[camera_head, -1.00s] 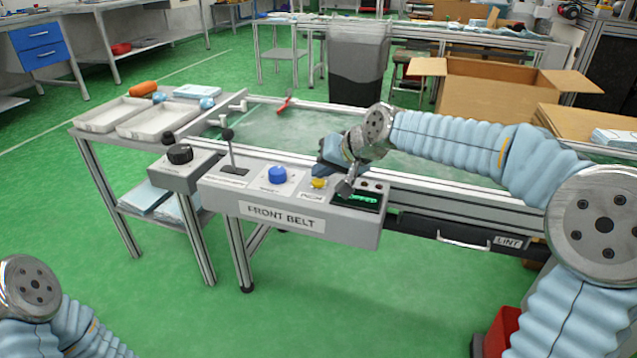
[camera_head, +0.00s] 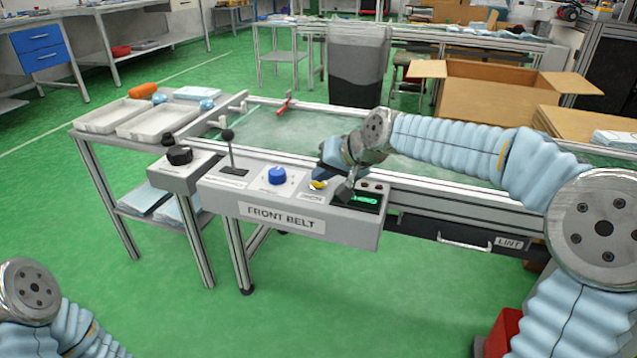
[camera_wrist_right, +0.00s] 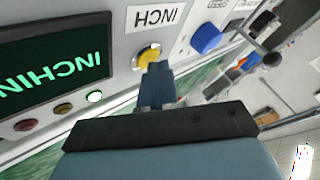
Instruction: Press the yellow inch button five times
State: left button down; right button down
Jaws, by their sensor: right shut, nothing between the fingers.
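The yellow inch button (camera_head: 318,185) sits on the grey FRONT BELT panel (camera_head: 225,200), between the blue knob and the dark display. In the right wrist view the yellow button (camera_wrist_right: 147,55) is next to a label reading INCH. My right gripper (camera_head: 322,178) is shut and empty, with its fingertips (camera_wrist_right: 157,68) at the yellow button; they appear to touch it. The display (camera_wrist_right: 55,65) shows green lettering reading INCHIN, cut off at the edge, and a small green light (camera_wrist_right: 95,97) is lit beside it. My left gripper is out of view; only part of the left arm shows.
The blue knob (camera_head: 277,175) and a black lever (camera_head: 229,150) stand left of the button on the panel. A black knob (camera_head: 179,154) is on a separate box farther left. The belt (camera_head: 265,127) lies behind, with a red-handled item (camera_head: 284,104) on it.

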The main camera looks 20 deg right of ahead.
aim_at(323, 185)
dwell(0.3)
jog(key=shift+r+p, duration=0.7)
jog(key=shift+r, duration=0.05)
notch_tip(323, 185, up, 5)
jog(key=p, duration=0.4)
jog(key=shift+r, duration=0.1)
dwell(2.4)
notch_tip(323, 185, up, 4)
jog(key=shift+f+p, duration=0.15)
jog(key=shift+p, duration=0.15)
